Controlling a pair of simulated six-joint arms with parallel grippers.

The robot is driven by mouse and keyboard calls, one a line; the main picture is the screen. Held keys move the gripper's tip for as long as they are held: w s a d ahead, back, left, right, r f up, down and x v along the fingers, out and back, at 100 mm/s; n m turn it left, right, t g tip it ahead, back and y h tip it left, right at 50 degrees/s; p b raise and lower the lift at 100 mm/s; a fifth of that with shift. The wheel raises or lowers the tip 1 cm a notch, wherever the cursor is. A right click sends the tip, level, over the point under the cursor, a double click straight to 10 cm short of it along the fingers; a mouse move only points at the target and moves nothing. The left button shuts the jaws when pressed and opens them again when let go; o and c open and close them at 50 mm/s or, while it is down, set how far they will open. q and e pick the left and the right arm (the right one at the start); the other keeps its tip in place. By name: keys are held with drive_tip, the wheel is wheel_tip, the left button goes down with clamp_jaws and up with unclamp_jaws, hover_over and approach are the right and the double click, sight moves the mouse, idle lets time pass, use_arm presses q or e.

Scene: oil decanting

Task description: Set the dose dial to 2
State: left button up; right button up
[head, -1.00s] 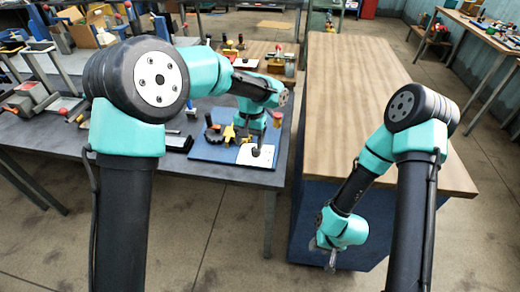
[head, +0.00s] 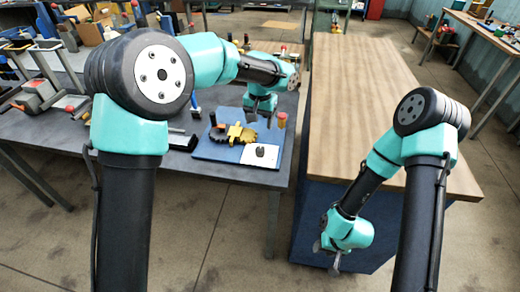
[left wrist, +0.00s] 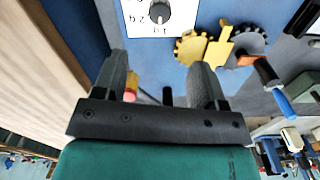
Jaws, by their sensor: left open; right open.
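The dose dial is a dark round knob (head: 260,152) on a white plate (head: 246,159) at the front right of a blue board. In the left wrist view the knob (left wrist: 158,14) is at the top edge, partly cut off, with printed marks around it; I cannot tell its setting. My left gripper (head: 259,117) is open and empty, above the board and apart from the knob. Its two dark fingers (left wrist: 160,75) stand apart in the wrist view. My right gripper (head: 328,258) is open and empty, low in front of the wooden-topped bench.
The blue board (head: 207,150) also carries a yellow gear piece (head: 235,132), a black gear (head: 216,130) and a red-topped yellow cylinder (head: 281,120). The grey table (head: 130,135) holds clamps and tools at left. The wooden bench top (head: 350,90) is clear.

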sight(260, 149)
use_arm(q)
wheel_tip(260, 149, down, 14)
drive_tip(key=shift+r, duration=0.2)
idle(0.4)
drive_tip(key=c, duration=0.9)
drive_tip(key=shift+m, duration=0.4)
drive_tip(key=m, duration=1.1)
